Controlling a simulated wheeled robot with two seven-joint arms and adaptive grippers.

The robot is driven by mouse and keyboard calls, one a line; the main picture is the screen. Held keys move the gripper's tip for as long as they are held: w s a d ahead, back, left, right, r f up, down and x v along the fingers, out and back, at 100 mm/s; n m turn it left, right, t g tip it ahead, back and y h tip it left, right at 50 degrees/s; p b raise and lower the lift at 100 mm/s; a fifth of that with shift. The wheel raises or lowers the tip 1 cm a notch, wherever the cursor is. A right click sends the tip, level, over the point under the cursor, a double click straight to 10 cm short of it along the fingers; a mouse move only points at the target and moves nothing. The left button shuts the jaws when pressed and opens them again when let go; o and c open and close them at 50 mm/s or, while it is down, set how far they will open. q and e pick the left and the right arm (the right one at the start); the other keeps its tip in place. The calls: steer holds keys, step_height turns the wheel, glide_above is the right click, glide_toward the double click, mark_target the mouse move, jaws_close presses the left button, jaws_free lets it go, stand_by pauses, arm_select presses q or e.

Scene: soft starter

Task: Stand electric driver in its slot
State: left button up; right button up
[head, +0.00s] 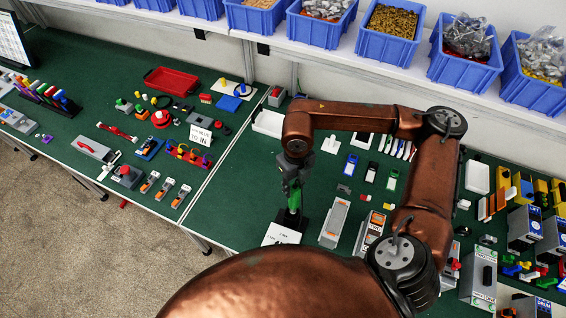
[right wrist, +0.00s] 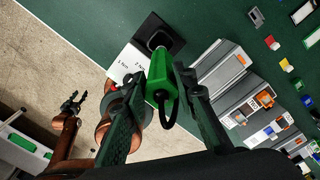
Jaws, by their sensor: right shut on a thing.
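The electric driver (head: 294,198) is green with a black cord loop at its top end. My right gripper (head: 292,178) is shut on it and holds it roughly upright. In the right wrist view the driver (right wrist: 160,78) sits between the fingers, its nose pointing at the black stand (right wrist: 172,36). The stand (head: 298,217) has a white label plate (head: 280,235). The nose overlaps the stand; I cannot tell whether it is in the slot. My left gripper (right wrist: 74,101) shows small in the right wrist view, apart from these things, its fingers spread.
Grey devices (head: 335,222) stand right of the stand. A white tray (head: 268,124) lies behind. Green bench mat is clear left of the stand, up to a table seam. Blue bins (head: 390,33) line the shelf behind.

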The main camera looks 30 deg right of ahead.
steer(key=shift+w+r+m, duration=0.2)
steer(key=shift+w+m, duration=0.25)
steer(key=shift+m, duration=0.05)
steer(key=shift+s, duration=0.15)
steer(key=shift+f+b, duration=0.1)
steer(key=shift+b, duration=0.4)
steer(key=shift+f+b, duration=0.6)
steer(key=shift+f, duration=0.05)
arm_select(q)
step_height(320, 180, down, 11)
steer(key=b, duration=0.9)
steer(key=shift+s+f, duration=0.15)
steer(key=shift+s, duration=0.3)
arm_select(e)
step_height(320, 180, down, 10)
steer(key=shift+r, duration=0.1)
arm_select(q)
steer(key=shift+f+b, duration=0.3)
steer(key=shift+b, duration=0.1)
arm_select(e)
steer(key=shift+f, duration=0.3)
steer(key=o, duration=1.2)
arm_select(q)
steer(key=shift+s+a, duration=0.1)
